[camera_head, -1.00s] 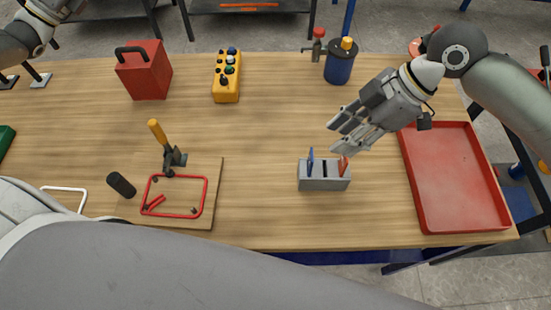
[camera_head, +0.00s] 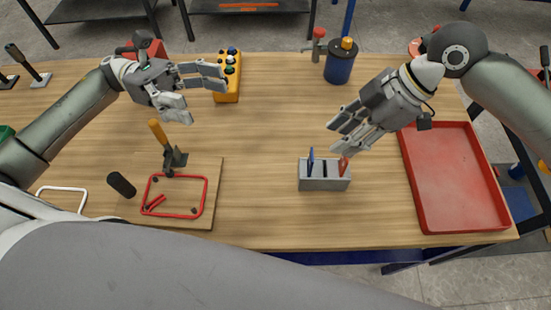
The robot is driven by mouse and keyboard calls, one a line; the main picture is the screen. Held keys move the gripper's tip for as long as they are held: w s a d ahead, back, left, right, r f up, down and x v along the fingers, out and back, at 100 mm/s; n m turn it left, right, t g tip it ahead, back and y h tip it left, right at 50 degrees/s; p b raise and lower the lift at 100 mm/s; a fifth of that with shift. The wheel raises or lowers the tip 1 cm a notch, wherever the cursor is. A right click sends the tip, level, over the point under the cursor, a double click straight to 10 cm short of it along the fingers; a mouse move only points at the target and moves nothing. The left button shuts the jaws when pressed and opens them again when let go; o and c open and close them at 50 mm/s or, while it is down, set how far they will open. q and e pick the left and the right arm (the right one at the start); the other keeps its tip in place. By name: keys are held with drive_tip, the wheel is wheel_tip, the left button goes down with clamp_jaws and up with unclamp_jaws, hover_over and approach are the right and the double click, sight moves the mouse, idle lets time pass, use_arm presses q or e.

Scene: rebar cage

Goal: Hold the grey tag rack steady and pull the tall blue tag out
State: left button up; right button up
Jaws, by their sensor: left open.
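The grey tag rack (camera_head: 325,184) stands on the table right of centre. The tall blue tag (camera_head: 311,160) stands upright in its left slot. A red tag (camera_head: 343,165) leans in the right part of the rack, and a dark slot shows between them. My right gripper (camera_head: 341,140) hangs just above and behind the rack's right side, with its fingers apart and nothing between them. My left gripper (camera_head: 206,97) is open and empty over the table's left half, well away from the rack.
A red tray (camera_head: 455,180) lies right of the rack. A board with a red frame (camera_head: 150,190) and an orange-handled tool (camera_head: 160,132) is at left. A yellow control box (camera_head: 233,88) and a blue canister (camera_head: 340,65) stand behind. The table between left gripper and rack is clear.

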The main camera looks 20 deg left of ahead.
use_arm(q)
drive_tip(key=s+d+f+m+g+y, duration=0.3)
drive_tip(key=s+d+f+m+y, duration=0.15)
drive_tip(key=d+f+y, duration=0.35)
drive_tip(key=n+t+h, duration=0.1)
drive_tip(key=n+t, duration=0.6)
drive_tip(key=t, duration=0.2)
approach(307, 169)
drive_tip(key=shift+s+d+f, duration=0.1)
drive_tip(key=shift+d+f, duration=0.15)
drive_tip(key=shift+d, duration=0.3)
drive_tip(key=shift+d+f, duration=0.3)
drive_tip(key=shift+d, duration=0.3)
drive_tip(key=shift+w+f+n+t, duration=0.25)
drive_tip(key=shift+f+n+t, duration=0.25)
drive_tip(key=shift+t, duration=0.2)
drive_tip(key=x, duration=1)
drive_tip(key=shift+w+d+f, duration=0.1)
drive_tip(key=shift+d+f, duration=0.05)
drive_tip(key=shift+d, duration=0.05)
drive_tip(key=c, duration=1)
drive_tip(key=shift+c, duration=0.2)
use_arm(e)
drive_tip(key=shift+c, duration=0.6)
